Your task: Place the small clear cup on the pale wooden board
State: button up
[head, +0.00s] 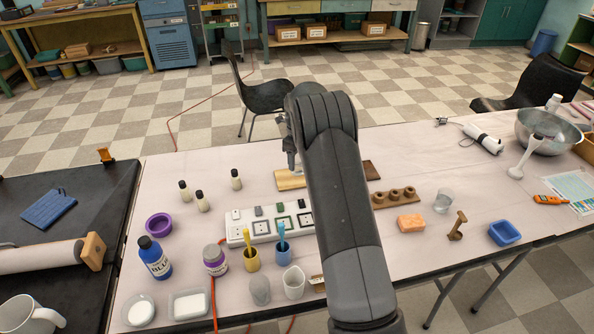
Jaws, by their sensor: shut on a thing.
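My gripper (292,166) is over the pale wooden board (285,181), toward the far side of the table, and points down. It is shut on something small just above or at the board. The held thing is too small and too hidden by my arm to make out; I cannot tell whether it is a clear cup or whether it touches the board. My arm covers the board's right part. A clear cup (444,201) stands upright on the table right of my arm. Another translucent grey cup (260,291) stands near the front edge.
Small dark-capped bottles (236,180) stand left of the board. A white power strip (268,226) lies in front of it. A brown holder with holes (394,198), an orange sponge (410,223) and a blue dish (504,232) are on the right. A black chair (262,97) stands behind the table.

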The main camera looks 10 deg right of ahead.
aim_at(297, 169)
jog(key=shift+f, duration=2.4)
jog(key=o, duration=1)
jog(key=shift+f, duration=0.1)
